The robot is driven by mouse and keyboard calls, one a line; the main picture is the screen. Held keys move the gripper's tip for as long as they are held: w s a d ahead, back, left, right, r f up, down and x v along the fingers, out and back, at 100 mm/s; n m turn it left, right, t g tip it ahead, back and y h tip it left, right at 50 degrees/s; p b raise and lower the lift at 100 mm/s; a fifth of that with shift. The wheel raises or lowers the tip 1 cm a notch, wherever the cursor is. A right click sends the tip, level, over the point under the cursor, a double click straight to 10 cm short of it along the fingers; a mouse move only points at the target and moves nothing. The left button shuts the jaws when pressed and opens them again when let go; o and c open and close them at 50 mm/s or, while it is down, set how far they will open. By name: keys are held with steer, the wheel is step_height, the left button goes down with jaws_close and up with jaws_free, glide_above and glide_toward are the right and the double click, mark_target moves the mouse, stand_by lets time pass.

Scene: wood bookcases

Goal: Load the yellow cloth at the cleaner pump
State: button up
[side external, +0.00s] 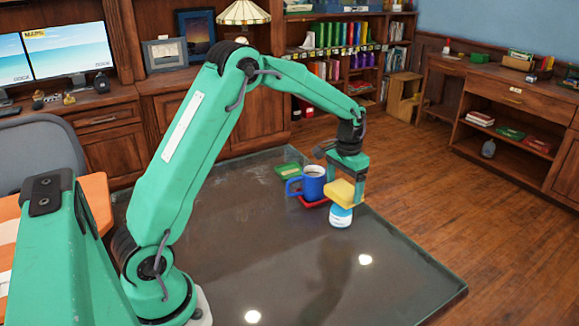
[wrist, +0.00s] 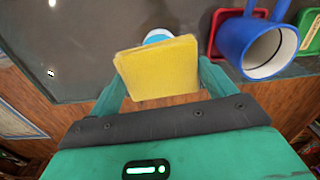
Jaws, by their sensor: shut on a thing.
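The yellow cloth (side external: 341,192) is a folded pad held in my gripper (side external: 347,180). My gripper is shut on it and points down. In the wrist view the yellow cloth (wrist: 158,68) fills the space between the fingers. The cleaner pump (side external: 341,215) is a small white and blue container on the dark table, directly under the cloth. In the wrist view only a blue and white edge of the cleaner pump (wrist: 157,36) shows past the cloth. I cannot tell whether the cloth touches its top.
A blue mug (side external: 312,182) stands on a red coaster or dish (side external: 314,202) just left of the pump, close to my gripper. A green item (side external: 287,170) lies behind the mug. The front of the dark table (side external: 270,265) is clear.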

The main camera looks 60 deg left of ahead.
mark_target(344, 191)
steer(key=shift+f, duration=0.45)
stand_by(1.0)
steer(key=shift+r, duration=3.55)
steer(key=shift+s+d+r, duration=0.25)
steer(key=shift+s+d, duration=0.15)
steer(key=shift+d, duration=0.05)
steer(key=s+d+r+m, duration=0.1)
steer(key=s+d+r, duration=0.1)
steer(key=s+d, duration=0.5)
steer(key=shift+s+d+r, duration=0.3)
steer(key=shift+s+d, duration=0.05)
steer(key=shift+s, duration=0.9)
